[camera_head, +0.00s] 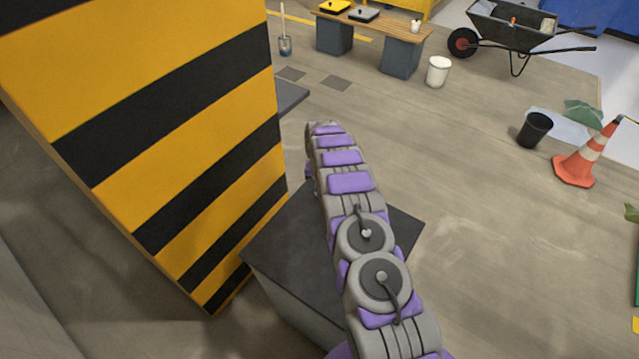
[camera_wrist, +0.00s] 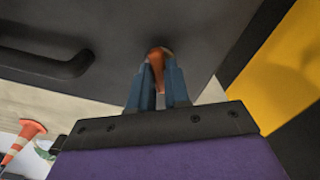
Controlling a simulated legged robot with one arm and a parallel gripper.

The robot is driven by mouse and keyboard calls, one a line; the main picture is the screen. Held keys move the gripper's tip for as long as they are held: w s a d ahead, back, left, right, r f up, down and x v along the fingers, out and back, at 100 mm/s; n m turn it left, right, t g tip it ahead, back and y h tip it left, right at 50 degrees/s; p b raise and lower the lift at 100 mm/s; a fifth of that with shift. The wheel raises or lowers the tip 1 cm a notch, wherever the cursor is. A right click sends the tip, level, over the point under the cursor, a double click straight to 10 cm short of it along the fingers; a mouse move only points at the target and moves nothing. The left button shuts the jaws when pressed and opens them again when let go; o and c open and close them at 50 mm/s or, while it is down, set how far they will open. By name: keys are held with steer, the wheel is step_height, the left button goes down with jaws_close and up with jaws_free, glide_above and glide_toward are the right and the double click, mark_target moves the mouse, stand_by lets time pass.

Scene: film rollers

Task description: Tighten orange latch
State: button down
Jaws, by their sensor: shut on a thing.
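The orange latch (camera_wrist: 158,57) shows in the wrist view at the upper middle, against a dark grey surface. My gripper (camera_wrist: 158,75) has its two blue fingers closed around the latch's near part, and the fingers hide some of it. In the head view my grey and purple arm reaches forward beside a yellow and black striped panel (camera_head: 170,120). The gripper and the latch are hidden in that view.
A dark handle (camera_wrist: 45,62) is left of the latch. A dark-topped box (camera_head: 290,240) stands beneath my arm. A traffic cone (camera_head: 588,155), black bucket (camera_head: 535,130), white bucket (camera_head: 438,72), bench (camera_head: 375,27) and wheelbarrow (camera_head: 510,28) stand farther off. Open floor lies right of my arm.

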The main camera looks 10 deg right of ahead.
steer(key=m+p, duration=0.1)
steer(key=m, duration=0.4)
steer(key=shift+w+r, duration=0.1)
steer(key=shift+w, duration=0.05)
steer(key=shift+p, duration=0.3)
stand_by(0.3)
steer(key=c, duration=1.1)
jaws_free()
step_height(320, 180, up, 17)
steer(key=shift+a+r+p, duration=0.1)
steer(key=shift+p, duration=0.85)
